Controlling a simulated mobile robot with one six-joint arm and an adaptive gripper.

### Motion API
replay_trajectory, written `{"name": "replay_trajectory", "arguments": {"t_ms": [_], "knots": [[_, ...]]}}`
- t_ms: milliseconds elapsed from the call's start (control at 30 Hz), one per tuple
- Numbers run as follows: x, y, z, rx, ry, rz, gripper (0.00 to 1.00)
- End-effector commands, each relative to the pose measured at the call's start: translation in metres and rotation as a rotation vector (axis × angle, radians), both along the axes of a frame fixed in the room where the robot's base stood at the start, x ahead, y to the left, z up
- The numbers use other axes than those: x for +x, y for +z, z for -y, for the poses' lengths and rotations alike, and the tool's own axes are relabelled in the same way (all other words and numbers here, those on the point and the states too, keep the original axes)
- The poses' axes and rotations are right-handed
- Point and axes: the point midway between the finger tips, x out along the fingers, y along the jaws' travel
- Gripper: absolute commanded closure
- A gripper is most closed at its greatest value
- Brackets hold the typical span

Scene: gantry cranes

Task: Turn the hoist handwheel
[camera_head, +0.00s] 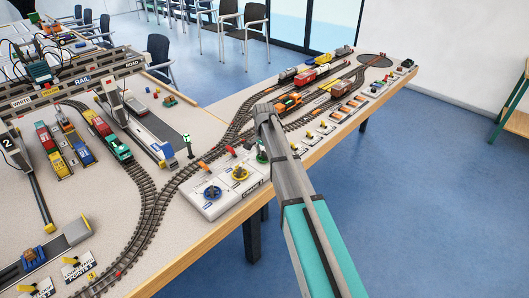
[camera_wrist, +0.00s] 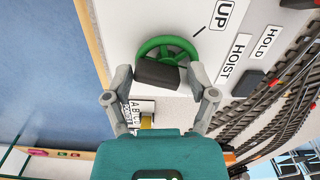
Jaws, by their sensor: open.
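The green hoist handwheel (camera_wrist: 181,47) shows in the wrist view on a white panel labelled HOIST and UP. A dark bar (camera_wrist: 157,74) crosses its near side. My gripper (camera_wrist: 158,76) is open, with one finger on each side of the dark bar; I cannot tell whether either finger touches it. In the head view the green handwheel (camera_head: 262,157) is partly hidden beside my arm, at the right end of the white control panel (camera_head: 204,209). The gripper itself is not clear there.
A yellow handwheel (camera_head: 240,173) and a blue handwheel (camera_head: 212,193) sit to the left on the same panel. Model tracks and trains, including an orange locomotive (camera_head: 289,102), lie behind it. The table edge runs along the front, with open blue floor to the right.

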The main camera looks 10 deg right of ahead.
Motion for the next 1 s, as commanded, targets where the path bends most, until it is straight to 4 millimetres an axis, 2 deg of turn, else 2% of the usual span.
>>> {"name": "replay_trajectory", "arguments": {"t_ms": [167, 267, 500, 700, 833, 1000], "knots": [[-0.035, 0.000, 0.002, 0.002, 0.081, 0.001, 0.49], [-0.065, 0.000, 0.004, 0.002, 0.160, 0.001, 0.49], [-0.165, 0.000, 0.011, 0.002, 0.442, 0.001, 0.49], [-0.237, 0.000, 0.015, 0.002, 0.664, 0.002, 0.49], [-0.265, 0.000, 0.016, 0.002, 0.762, 0.002, 0.49], [-0.280, 0.000, 0.017, 0.002, 0.822, 0.002, 0.49]]}}
